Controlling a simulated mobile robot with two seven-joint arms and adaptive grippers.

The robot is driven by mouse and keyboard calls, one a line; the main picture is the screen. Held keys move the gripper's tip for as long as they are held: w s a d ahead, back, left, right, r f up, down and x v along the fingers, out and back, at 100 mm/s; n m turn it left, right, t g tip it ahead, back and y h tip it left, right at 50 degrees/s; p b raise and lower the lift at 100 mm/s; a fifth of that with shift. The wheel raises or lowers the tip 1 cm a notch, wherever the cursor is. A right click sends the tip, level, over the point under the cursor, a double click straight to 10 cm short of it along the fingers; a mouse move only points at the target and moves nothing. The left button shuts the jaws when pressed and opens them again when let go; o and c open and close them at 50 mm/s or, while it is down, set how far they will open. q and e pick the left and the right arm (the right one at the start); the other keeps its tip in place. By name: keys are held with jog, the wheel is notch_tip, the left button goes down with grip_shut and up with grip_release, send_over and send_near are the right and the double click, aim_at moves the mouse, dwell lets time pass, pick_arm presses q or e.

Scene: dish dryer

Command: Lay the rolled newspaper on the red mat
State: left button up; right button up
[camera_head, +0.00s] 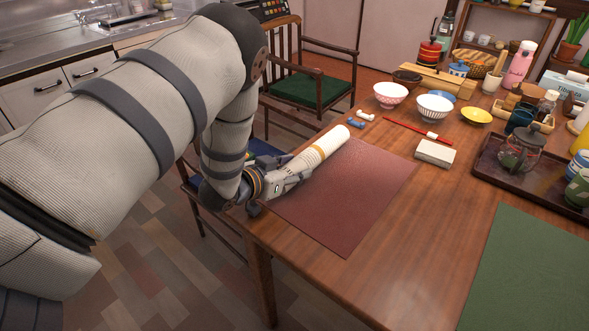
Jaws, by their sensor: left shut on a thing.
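The rolled newspaper (328,143) is a pale cylinder with a yellowish band. It points up and to the right from my left gripper, over the upper left edge of the red mat. My left gripper (300,168) is shut on its near end, which the fingers partly hide. I cannot tell whether the roll touches the mat or hangs just above it. The red mat (350,200) lies flat at the table's left corner, and its bare surface shows to the right of the roll. My right gripper is not in view.
Beyond the mat are small blue and white pieces (357,123), red chopsticks (405,128), a pale box (434,153) and bowls (434,108). A dark tray (490,168) with a glass teapot and a green mat (530,270) lie right. A chair (305,90) stands behind the table.

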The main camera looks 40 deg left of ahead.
pick_arm(q)
jog(key=shift+f, duration=0.2)
jog(key=shift+s+d+f, duration=0.1)
jog(key=shift+s+f, duration=0.1)
jog(key=shift+f, duration=0.15)
jog(key=o, duration=1.4)
jog(key=shift+s+f, duration=0.1)
jog(key=shift+f, duration=0.15)
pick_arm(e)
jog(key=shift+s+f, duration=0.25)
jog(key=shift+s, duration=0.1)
pick_arm(q)
jog(key=shift+d, duration=0.1)
jog(key=s+r, duration=0.2)
jog(key=shift+s+a+r+p, duration=0.25)
jog(key=shift+s+r+p, duration=0.15)
jog(key=p+v, duration=0.1)
jog(key=v, duration=0.7)
jog(key=shift+s+r, duration=0.15)
jog(key=shift+r, duration=0.1)
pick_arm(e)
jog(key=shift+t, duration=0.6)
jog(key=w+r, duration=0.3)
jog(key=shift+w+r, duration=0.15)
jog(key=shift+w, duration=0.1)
